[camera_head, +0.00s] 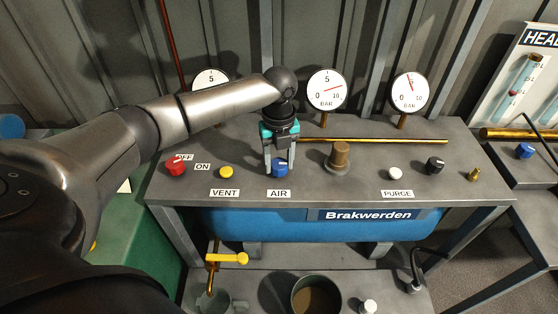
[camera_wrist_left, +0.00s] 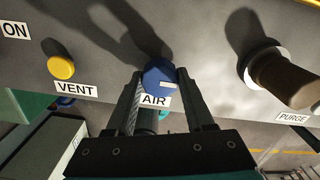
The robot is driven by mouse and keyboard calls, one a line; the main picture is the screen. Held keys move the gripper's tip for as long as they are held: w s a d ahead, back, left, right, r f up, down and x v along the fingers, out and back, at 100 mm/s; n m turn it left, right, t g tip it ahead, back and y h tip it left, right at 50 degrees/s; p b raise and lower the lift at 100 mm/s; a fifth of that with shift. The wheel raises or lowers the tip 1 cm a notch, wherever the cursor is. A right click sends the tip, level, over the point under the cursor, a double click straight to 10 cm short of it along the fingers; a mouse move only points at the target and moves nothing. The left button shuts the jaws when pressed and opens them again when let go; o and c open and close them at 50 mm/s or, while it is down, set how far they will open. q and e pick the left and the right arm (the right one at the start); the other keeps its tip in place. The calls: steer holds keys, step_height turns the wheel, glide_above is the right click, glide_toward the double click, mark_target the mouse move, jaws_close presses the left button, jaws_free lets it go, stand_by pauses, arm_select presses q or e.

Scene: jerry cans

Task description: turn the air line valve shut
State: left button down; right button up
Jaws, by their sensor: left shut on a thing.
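The air line valve is a blue round knob (camera_head: 280,167) above the AIR label (camera_head: 278,194) on the grey bench top. It also shows in the left wrist view (camera_wrist_left: 159,78), where a pale mark lies on its face, roughly level with the picture's bottom edge. My left gripper (camera_head: 280,165) points down over the knob, with one finger on each side of it, and is shut on it. In the left wrist view, my left gripper (camera_wrist_left: 160,90) has the knob between its fingertips. My right gripper is not in view.
Left of the knob are a yellow VENT button (camera_head: 226,172) and a red OFF/ON knob (camera_head: 176,166). To the right stand a brown post (camera_head: 339,157), a white PURGE button (camera_head: 395,173) and a black knob (camera_head: 435,165). Gauges (camera_head: 326,89) stand behind.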

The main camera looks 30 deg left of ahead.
arm_select(q)
steer(key=shift+r+n+p, duration=0.15)
steer(key=shift+n+p, duration=0.25)
steer(key=shift+p, duration=0.25)
steer(key=n+p, duration=0.6)
steer(key=p, duration=0.2)
steer(key=n+p, duration=0.4)
steer(key=n, duration=0.1)
steer(key=shift+n, duration=0.4)
steer(key=n+p, duration=0.1)
steer(key=n, duration=0.1)
steer(key=shift+n, duration=0.3)
steer(key=shift+n+p, duration=0.7)
steer(key=shift+n, duration=0.7)
steer(key=shift+c, duration=1.4)
jaws_free()
